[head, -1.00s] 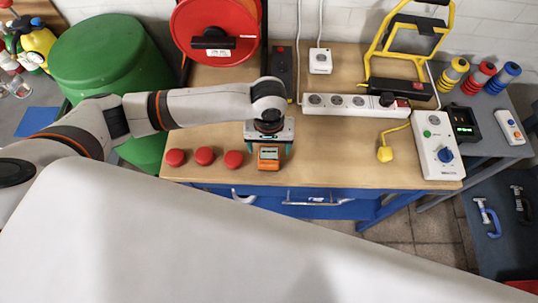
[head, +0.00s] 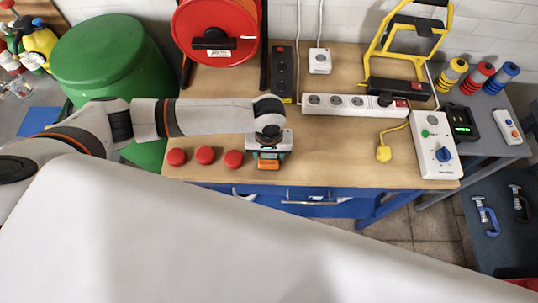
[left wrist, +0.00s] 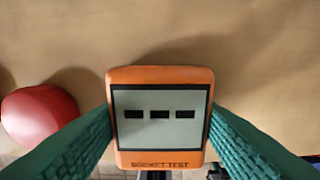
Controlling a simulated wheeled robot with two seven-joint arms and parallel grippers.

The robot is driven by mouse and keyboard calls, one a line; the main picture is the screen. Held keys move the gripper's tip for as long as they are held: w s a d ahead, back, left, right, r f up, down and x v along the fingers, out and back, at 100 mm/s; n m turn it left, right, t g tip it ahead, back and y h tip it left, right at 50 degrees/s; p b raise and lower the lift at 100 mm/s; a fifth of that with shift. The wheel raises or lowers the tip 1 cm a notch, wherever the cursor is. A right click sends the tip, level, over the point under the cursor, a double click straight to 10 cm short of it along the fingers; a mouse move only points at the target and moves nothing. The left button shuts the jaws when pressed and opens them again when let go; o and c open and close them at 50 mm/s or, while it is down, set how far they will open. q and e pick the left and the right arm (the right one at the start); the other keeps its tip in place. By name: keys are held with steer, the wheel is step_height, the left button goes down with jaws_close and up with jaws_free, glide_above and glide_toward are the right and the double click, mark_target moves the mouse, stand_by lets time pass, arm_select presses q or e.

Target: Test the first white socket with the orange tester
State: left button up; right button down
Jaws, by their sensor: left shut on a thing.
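The orange tester (head: 268,164) is in my left gripper (head: 268,156), near the front edge of the workbench. In the left wrist view the tester (left wrist: 160,117) sits between the two green fingers, its screen showing three dashes and the words "SOCKET TEST" below. The left gripper is shut on it. A white power strip (head: 350,104) with several sockets lies behind and to the right, with a black plug in its right part. A single white socket box (head: 320,61) stands at the back by the wall. My right gripper is not in view.
Several red knobs (head: 204,155) stand left of the gripper. A black strip (head: 283,75) and a red cable reel (head: 217,32) are behind. A yellow plug (head: 383,153), a white control box (head: 434,145) and a yellow lamp stand (head: 410,50) are right. The bench middle is clear.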

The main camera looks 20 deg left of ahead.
arm_select(q)
step_height(320, 180, up, 10)
steer(key=shift+f+b, duration=0.25)
steer(key=shift+b, duration=0.35)
steer(key=shift+r, duration=0.3)
steer(key=shift+w, duration=0.1)
